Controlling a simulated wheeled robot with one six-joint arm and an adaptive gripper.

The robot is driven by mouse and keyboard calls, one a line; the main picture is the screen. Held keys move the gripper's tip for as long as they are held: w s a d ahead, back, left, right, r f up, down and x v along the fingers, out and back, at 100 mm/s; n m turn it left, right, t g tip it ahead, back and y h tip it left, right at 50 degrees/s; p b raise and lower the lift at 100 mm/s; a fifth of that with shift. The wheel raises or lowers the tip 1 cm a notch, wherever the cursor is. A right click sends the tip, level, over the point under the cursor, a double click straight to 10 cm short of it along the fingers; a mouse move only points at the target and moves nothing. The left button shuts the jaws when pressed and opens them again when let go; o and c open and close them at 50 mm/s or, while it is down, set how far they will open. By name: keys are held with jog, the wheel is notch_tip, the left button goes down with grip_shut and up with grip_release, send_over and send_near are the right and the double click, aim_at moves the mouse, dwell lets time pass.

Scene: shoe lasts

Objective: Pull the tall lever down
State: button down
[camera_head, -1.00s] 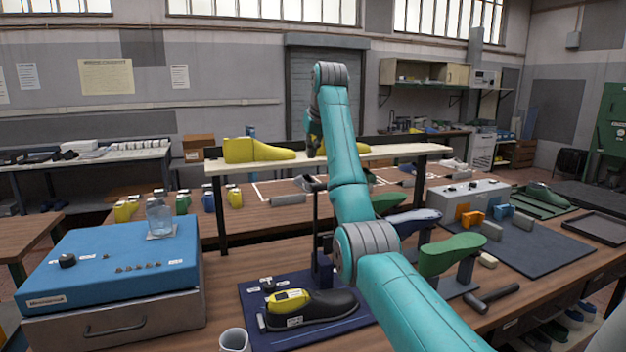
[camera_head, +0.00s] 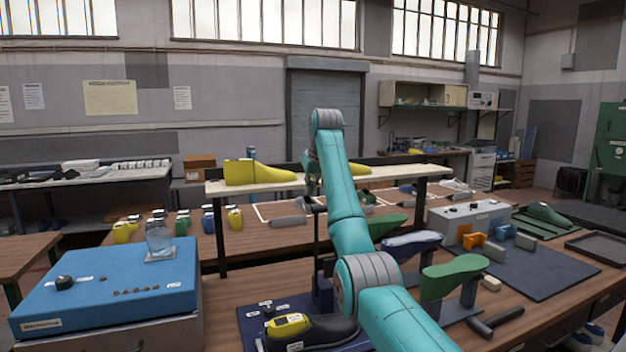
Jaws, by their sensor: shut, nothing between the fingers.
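The tall lever (camera_head: 317,238) is a thin dark upright rod. It rises from the navy press base (camera_head: 248,318) on the near bench, just left of my teal arm. A black shoe (camera_head: 332,331) with a yellow piece (camera_head: 288,323) on it sits on that base. My gripper (camera_head: 312,190) hangs from the far end of my arm, fingers down, just above the lever's top. It is small and dark here, and it is shut and empty. I cannot tell whether it touches the lever. My forearm hides what lies just right of the lever.
A raised shelf (camera_head: 390,177) with yellow lasts (camera_head: 258,173) stands behind the lever. A blue box (camera_head: 110,283) with a glass jar (camera_head: 159,240) is at left. Green lasts (camera_head: 452,279) on stands and a hammer (camera_head: 497,321) lie right of my arm.

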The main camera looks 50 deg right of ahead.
jog(key=shift+s+a+f, duration=0.2)
jog(key=shift+s+f, duration=0.15)
jog(key=shift+f, duration=0.25)
jog(key=shift+s+a+f, duration=0.2)
jog(key=shift+s+f, duration=0.15)
jog(key=shift+f, duration=0.2)
jog(key=shift+s+a+f, duration=0.2)
jog(key=shift+s+f, duration=0.15)
jog(key=shift+f, duration=0.25)
